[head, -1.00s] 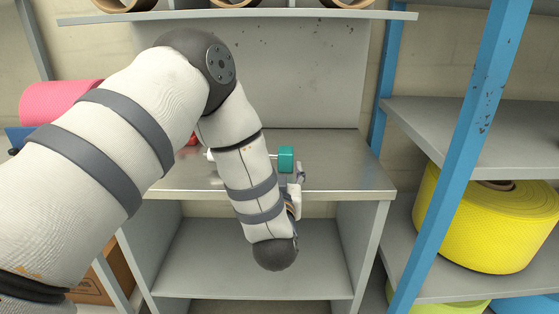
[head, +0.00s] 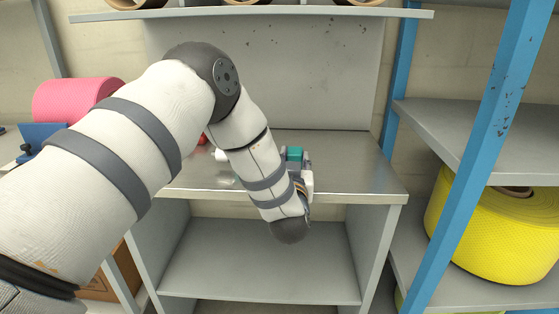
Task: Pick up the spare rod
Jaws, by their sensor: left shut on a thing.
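The spare rod shows as a teal end piece (head: 294,154) just right of my left forearm. A white end (head: 220,155) pokes out left of the forearm, apparently part of the same rod. The forearm hides its middle. My left gripper (head: 301,163) is at the teal end, above the front part of the metal worktop (head: 350,178), and is shut on the rod. Its fingers are mostly hidden by my wrist. I cannot tell whether the rod touches the worktop. My right gripper is not in view.
A small red thing (head: 203,139) is partly hidden behind my arm. A pink roll (head: 72,101) stands at left beside a blue holder (head: 35,139). A blue post (head: 480,130) and a yellow roll (head: 500,235) are at right. A shelf (head: 250,12) hangs above. The worktop's right side is clear.

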